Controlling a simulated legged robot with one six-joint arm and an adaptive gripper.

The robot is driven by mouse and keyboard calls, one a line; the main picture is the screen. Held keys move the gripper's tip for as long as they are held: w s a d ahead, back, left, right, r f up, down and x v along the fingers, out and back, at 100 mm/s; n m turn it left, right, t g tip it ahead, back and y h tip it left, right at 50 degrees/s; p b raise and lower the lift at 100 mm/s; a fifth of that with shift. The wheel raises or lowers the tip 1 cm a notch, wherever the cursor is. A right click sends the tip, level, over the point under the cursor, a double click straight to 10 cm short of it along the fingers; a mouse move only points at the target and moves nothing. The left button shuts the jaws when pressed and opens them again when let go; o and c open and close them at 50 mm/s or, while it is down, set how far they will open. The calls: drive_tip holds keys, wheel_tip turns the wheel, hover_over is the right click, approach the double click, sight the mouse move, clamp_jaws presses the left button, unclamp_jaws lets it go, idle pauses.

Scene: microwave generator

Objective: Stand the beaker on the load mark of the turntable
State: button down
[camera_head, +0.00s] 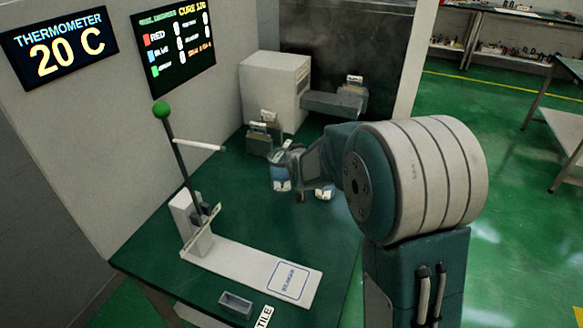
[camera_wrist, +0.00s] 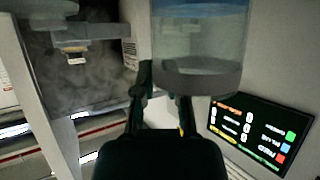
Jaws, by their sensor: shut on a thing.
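The clear beaker (camera_head: 281,180) with blue liquid and a pale label is above the green bench in the head view. My gripper (camera_head: 291,162) reaches it from the right and is shut on it. In the wrist view the beaker (camera_wrist: 197,50) fills the upper middle, with blue at the top and a grey band at its lower end. The gripper's dark fingers (camera_wrist: 163,92) are beside that lower end. The finger contact is partly hidden. I cannot clearly pick out the turntable or its load mark; a small labelled thing (camera_head: 325,192) is partly hidden behind my gripper.
A white vented box (camera_head: 272,88) with a grey arm (camera_head: 332,103) stands at the back. A small grey labelled fixture (camera_head: 262,138) is behind the beaker. A green-knobbed lever (camera_head: 178,150) rises at left from a white base (camera_head: 245,265). A small grey tray (camera_head: 236,304) is in front.

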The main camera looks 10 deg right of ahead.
drive_tip(key=shift+w+f, duration=1.05)
drive_tip(key=shift+f, duration=0.1)
drive_tip(key=f, duration=0.2)
drive_tip(key=w+f, duration=0.1)
drive_tip(key=f, duration=0.1)
drive_tip(key=shift+d+f, duration=0.1)
drive_tip(key=shift+d, duration=0.1)
drive_tip(key=c, duration=0.7)
unclamp_jaws()
drive_tip(key=shift+s+f, duration=0.1)
drive_tip(key=shift+o, duration=0.2)
